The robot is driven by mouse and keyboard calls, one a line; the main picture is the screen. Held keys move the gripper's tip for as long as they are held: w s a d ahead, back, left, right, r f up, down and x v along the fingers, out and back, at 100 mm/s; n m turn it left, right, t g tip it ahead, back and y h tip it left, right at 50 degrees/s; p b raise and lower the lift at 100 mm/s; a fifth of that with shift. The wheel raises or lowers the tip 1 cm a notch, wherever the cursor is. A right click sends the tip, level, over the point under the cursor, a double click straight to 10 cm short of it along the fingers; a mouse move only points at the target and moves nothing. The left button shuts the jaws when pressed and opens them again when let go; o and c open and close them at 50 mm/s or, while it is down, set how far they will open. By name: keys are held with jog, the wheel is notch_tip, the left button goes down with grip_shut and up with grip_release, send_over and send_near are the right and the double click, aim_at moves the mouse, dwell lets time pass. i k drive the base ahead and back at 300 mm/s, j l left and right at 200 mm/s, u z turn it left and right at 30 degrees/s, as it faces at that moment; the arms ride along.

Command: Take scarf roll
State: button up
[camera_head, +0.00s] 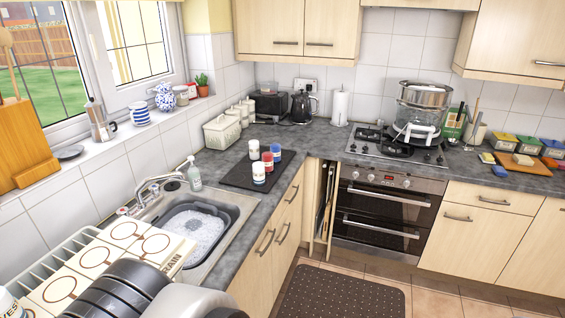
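I cannot pick out a scarf roll for certain in the head view. Several small upright cylinders stand on a dark mat (236,178) on the counter left of the corner. My gripper is not in view.
A sink (222,232) holds a dark basin with suds (197,232), beside a tap (150,187) and soap bottle (194,175). A drying rack with ring-patterned pieces fills the lower left. A hob (385,146) carries a steamer. The floor mat (340,293) area is clear.

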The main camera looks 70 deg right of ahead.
aim_at(267, 157)
jog(key=z, duration=2.1)
jog(key=l+z, duration=0.15)
jog(key=i+l+u, duration=0.2)
jog(key=i+l, duration=0.2)
jog(key=l, duration=0.2)
jog(key=i+l+u, duration=0.1)
jog(key=l, duration=0.25)
jog(key=i+l+u, duration=0.1)
jog(key=i+l, duration=0.15)
jog(key=i+l+u, duration=0.1)
jog(key=l, duration=0.35)
jog(key=i+l+u, duration=0.1)
jog(key=i+l, duration=0.15)
jog(key=i+l+u, duration=0.15)
jog(key=i, duration=0.35)
jog(key=i+l+u, duration=0.15)
jog(key=i+l, duration=0.15)
jog(key=i, duration=0.2)
jog(key=i+l+u, duration=0.15)
jog(key=i+l, duration=0.15)
jog(key=i, duration=0.2)
